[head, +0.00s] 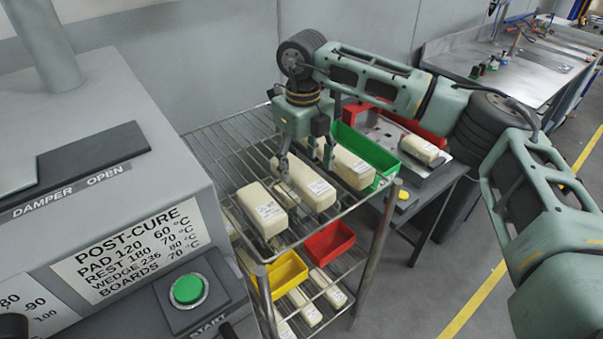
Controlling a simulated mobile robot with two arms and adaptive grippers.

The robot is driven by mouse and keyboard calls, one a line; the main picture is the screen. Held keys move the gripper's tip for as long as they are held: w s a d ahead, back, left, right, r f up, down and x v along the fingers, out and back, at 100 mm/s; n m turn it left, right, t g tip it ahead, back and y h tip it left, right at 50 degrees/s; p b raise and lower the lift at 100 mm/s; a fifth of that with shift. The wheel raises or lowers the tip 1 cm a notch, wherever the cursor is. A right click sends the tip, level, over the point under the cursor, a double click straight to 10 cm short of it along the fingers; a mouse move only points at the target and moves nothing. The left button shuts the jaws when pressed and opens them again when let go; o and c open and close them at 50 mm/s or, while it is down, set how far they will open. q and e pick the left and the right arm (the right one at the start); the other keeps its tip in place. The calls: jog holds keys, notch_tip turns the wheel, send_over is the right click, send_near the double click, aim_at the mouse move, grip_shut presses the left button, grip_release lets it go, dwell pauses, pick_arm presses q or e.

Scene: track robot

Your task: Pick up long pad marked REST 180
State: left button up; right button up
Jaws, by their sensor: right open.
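Several long cream pads with small labels lie on the top wire shelf: a left one (258,205), a middle one (306,187) and a right one (351,168). The label print is too small to read, so I cannot tell which is marked REST 180. My right gripper (306,163) is open and points down at the back part of the middle pad, with one finger toward each side. I cannot tell whether the fingers touch it. My left gripper is not in view.
A green bin (374,150) stands right of the pads. Red (329,242) and yellow (283,275) bins and more pads are on the lower shelf. Another pad (419,147) lies on the side table. The oven with its POST-CURE sign (132,247) is at left.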

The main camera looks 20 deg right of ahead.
aim_at(301, 171)
notch_tip(301, 171, down, 3)
jog(key=shift+w+a+r+p, duration=0.1)
jog(key=shift+r+p, duration=0.05)
jog(key=shift+p, duration=0.35)
jog(key=shift+w+f, duration=0.15)
jog(key=shift+f, duration=0.55)
jog(key=c, duration=0.9)
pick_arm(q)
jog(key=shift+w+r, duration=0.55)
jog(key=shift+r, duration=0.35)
pick_arm(e)
jog(key=shift+r, duration=0.1)
jog(key=c, duration=0.4)
